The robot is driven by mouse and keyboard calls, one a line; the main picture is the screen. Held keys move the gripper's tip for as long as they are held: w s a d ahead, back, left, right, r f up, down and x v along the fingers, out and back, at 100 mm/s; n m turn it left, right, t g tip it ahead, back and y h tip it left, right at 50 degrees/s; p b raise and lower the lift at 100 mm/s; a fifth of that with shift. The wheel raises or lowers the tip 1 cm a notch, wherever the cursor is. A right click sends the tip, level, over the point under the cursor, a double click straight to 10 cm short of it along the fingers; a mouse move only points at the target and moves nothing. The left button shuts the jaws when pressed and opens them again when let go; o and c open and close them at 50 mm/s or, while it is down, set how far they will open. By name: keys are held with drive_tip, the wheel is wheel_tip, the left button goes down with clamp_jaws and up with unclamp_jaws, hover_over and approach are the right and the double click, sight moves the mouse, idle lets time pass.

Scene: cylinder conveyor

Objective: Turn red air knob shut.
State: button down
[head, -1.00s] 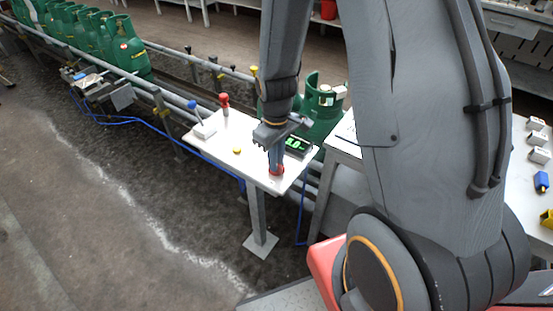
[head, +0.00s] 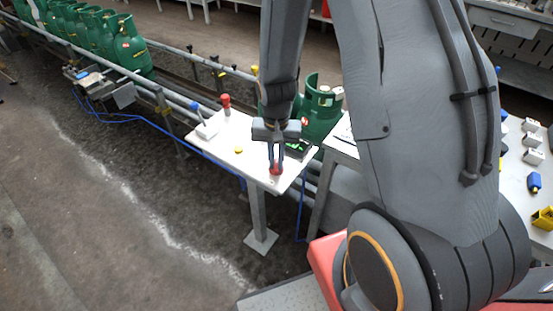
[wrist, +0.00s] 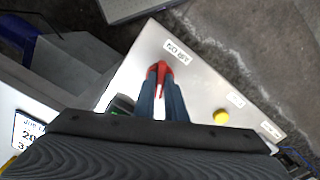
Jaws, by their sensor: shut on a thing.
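The red air knob (head: 276,171) sits near the front corner of the white control panel (head: 222,152). My gripper (head: 276,166) points down at it and is shut on it. In the wrist view the red knob (wrist: 160,69) shows between and just beyond the fingertips of my gripper (wrist: 161,82). Its pointed part lies nearly in line with the fingers there. A label is on the panel beside the knob. The fingers hide part of the knob.
A green cylinder (head: 320,112) stands behind on the conveyor. A table with small parts is at right.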

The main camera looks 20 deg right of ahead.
sight(276, 163)
drive_tip(key=m, duration=0.5)
drive_tip(key=shift+p, duration=0.4)
drive_tip(key=shift+w+m, duration=0.1)
drive_tip(key=shift+m, duration=0.3)
drive_tip(key=c, duration=1.8)
unclamp_jaws()
drive_tip(key=shift+r+b, duration=0.8)
drive_tip(key=shift+r, duration=3.15)
drive_tip(key=s+r+n+t, duration=0.1)
drive_tip(key=s+r+n, duration=0.8)
drive_tip(key=s+n, duration=0.1)
drive_tip(key=shift+n, duration=0.5)
